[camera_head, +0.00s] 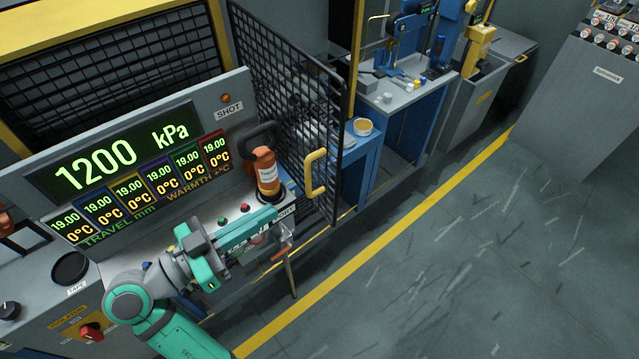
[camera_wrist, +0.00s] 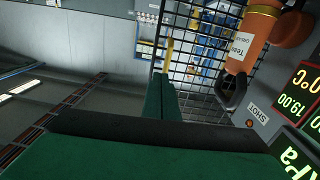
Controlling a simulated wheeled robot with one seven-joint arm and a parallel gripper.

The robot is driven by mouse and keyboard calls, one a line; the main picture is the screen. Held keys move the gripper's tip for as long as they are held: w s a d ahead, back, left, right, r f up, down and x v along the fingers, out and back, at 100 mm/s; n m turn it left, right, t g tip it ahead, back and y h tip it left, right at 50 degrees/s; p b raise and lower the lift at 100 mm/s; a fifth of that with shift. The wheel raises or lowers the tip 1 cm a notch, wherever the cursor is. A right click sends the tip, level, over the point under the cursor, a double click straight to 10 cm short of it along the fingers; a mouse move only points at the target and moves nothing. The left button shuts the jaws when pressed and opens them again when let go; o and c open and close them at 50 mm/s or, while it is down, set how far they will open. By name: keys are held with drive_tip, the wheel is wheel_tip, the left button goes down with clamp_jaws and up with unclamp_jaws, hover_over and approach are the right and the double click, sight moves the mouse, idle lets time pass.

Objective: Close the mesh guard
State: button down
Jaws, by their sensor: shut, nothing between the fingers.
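The mesh guard (camera_head: 290,100) is a black wire panel in a black frame. It stands open, swung out at the right side of the console. Its yellow handle (camera_head: 316,173) is on the free edge. In the wrist view the mesh guard (camera_wrist: 197,75) is upper centre, and part of the yellow handle (camera_wrist: 168,52) shows just beyond the fingertips. My gripper (camera_head: 284,238) is below and left of the handle in the head view. Its green fingers (camera_wrist: 163,84) are together and empty. Whether they touch the handle cannot be told.
The display panel (camera_head: 120,160) reads 1200 kPa. Blue benches (camera_head: 405,110) lie behind the guard. The grey floor (camera_head: 450,260) right of the yellow line is clear.

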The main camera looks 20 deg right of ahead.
drive_tip(key=m, duration=0.1)
approach(335, 178)
drive_tip(key=shift+g, duration=0.3)
drive_tip(key=x, duration=0.6)
drive_tip(key=shift+w+d+r, duration=0.1)
drive_tip(key=shift+w, duration=0.15)
drive_tip(key=shift+d, duration=0.1)
